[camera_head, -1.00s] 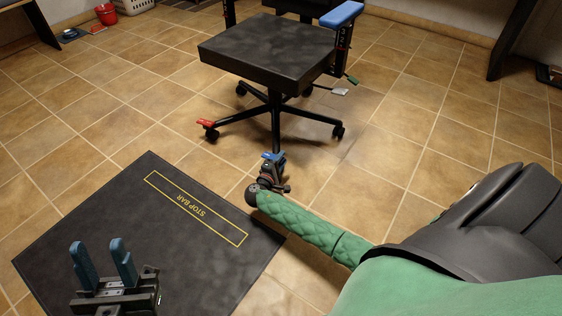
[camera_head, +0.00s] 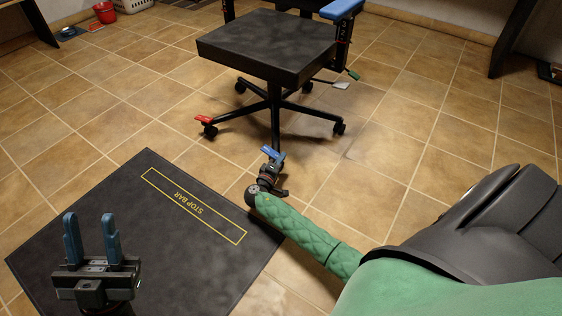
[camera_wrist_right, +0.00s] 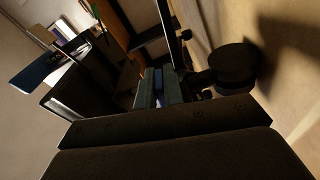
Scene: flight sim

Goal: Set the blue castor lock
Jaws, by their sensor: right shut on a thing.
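The blue castor lock (camera_head: 271,152) is a small bright blue tab at the foot of the front leg of a black chair (camera_head: 270,62). My right gripper (camera_head: 272,164) is at this foot, under the tab, and hides most of the castor. In the right wrist view its two teal fingers (camera_wrist_right: 158,90) are closed with a strip of blue, the castor lock (camera_wrist_right: 158,79), between them. Whether the lock is up or down is unclear. My left gripper (camera_head: 92,238) is open and empty, fingers up, above the dark mat.
A red castor lock (camera_head: 204,119) is on the left leg. A green paddle (camera_head: 352,75), a pale paddle (camera_head: 341,85) and a blue armrest (camera_head: 342,9) are at the chair's right. The dark mat (camera_head: 150,230) reads STOP BAR.

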